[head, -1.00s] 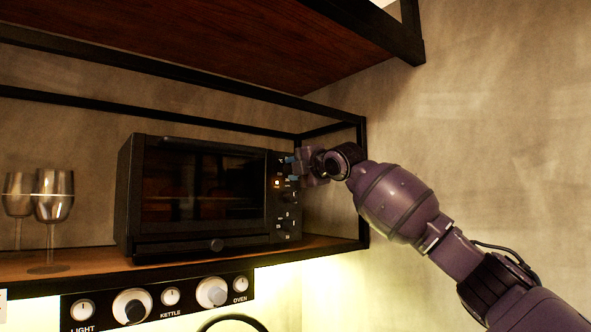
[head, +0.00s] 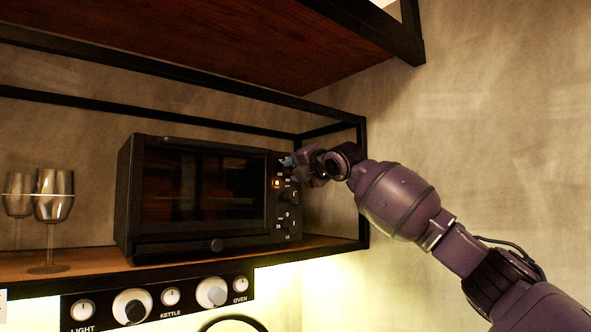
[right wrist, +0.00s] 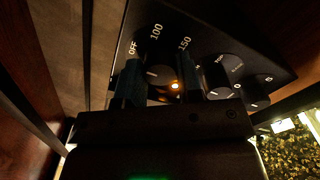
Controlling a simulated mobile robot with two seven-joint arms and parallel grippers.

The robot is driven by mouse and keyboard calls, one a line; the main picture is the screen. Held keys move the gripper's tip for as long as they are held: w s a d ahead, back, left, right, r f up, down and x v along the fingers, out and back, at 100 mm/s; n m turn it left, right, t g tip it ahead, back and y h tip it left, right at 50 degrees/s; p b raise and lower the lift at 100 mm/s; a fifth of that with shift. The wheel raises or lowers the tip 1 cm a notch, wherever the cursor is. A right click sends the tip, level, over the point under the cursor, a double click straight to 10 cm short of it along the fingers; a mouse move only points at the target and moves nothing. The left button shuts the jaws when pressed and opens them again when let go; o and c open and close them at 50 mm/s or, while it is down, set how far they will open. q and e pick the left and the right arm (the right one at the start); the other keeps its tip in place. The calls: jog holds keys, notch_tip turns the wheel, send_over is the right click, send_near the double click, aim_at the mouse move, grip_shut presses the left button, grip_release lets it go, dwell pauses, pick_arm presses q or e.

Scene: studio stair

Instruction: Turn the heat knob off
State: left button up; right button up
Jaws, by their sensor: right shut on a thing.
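The black toaster oven (head: 128,205) stands on the wooden shelf with a column of knobs on its right side panel. My right gripper (head: 288,161) is at the top of that panel. In the right wrist view its two dark blue fingers (right wrist: 164,92) are shut on the heat knob (right wrist: 154,76), one on each side. Labels OFF, 100 and 150 show around this knob. A small lamp (right wrist: 175,86) glows orange beside it; the lamp also shows in the head view (head: 276,184). The gripper hides the knob in the head view. My left gripper is not in view.
Two more knobs (right wrist: 221,74) (right wrist: 258,89) lie close beside the gripper. Two wine glasses (head: 53,205) stand at the left of the shelf (head: 85,267). A dark shelf frame (head: 362,180) is close by my right arm. A labelled knob strip (head: 190,297) runs below.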

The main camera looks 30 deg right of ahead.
jog(key=o, duration=0.9)
jog(key=shift+s, duration=0.1)
pick_arm(q)
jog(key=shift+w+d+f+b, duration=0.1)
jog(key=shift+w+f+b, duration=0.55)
jog(key=shift+b, duration=0.85)
pick_arm(e)
jog(key=shift+s+d, duration=0.2)
jog(key=shift+s, duration=2.45)
jog(key=shift+s+d, duration=0.2)
jog(key=shift+s, duration=2.45)
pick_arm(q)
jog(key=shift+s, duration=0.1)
